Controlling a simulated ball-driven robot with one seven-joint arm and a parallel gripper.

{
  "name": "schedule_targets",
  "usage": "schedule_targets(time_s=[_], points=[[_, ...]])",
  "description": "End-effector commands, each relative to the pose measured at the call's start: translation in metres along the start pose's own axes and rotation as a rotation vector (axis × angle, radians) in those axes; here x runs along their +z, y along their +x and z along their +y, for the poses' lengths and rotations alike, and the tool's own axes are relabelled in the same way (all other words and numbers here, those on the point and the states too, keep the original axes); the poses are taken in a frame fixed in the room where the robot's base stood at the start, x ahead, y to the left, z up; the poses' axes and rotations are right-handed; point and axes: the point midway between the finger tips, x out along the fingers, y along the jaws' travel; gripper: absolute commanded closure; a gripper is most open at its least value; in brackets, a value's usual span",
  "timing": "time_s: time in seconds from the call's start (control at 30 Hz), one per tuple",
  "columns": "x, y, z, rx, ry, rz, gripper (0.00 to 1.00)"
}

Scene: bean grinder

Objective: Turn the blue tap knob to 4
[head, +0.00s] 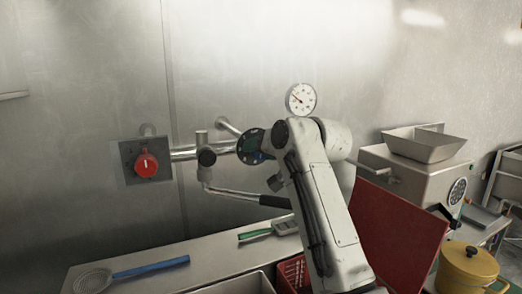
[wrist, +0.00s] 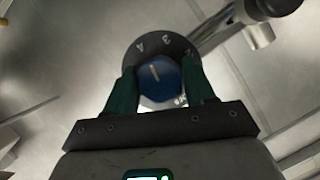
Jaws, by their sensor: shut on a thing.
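The blue tap knob (wrist: 163,88) shows in the wrist view in front of a dark round dial (wrist: 165,42) with pale numerals. A 4 is at upper left, a 3 near the top, and a partly hidden mark at right. The knob's pale pointer line tilts up and slightly left, between the 3 and the 4. My gripper (wrist: 160,88) is shut on the knob, one green finger on each side. In the head view the dial (head: 250,146) stands at the pipe's end, and my gripper (head: 268,146) is against it, mostly hidden by my arm.
A red knob (head: 146,165) is on a wall plate at left. A tap pipe (head: 220,148) and spout run beside my gripper. A gauge (head: 301,99) is above. The counter (head: 207,250) below holds a blue-handled strainer (head: 95,281); a red panel (head: 400,230) stands at right.

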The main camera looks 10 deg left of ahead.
Motion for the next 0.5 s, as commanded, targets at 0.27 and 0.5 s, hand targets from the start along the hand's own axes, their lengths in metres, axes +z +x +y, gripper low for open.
schedule_targets(time_s=[0.27,0.5], points=[[0.0049,0.0022,0.0016,0.001,0.003,-0.009,0.37],[0.0022,0.0010,0.0007,0.000,0.002,-0.004,0.25]])
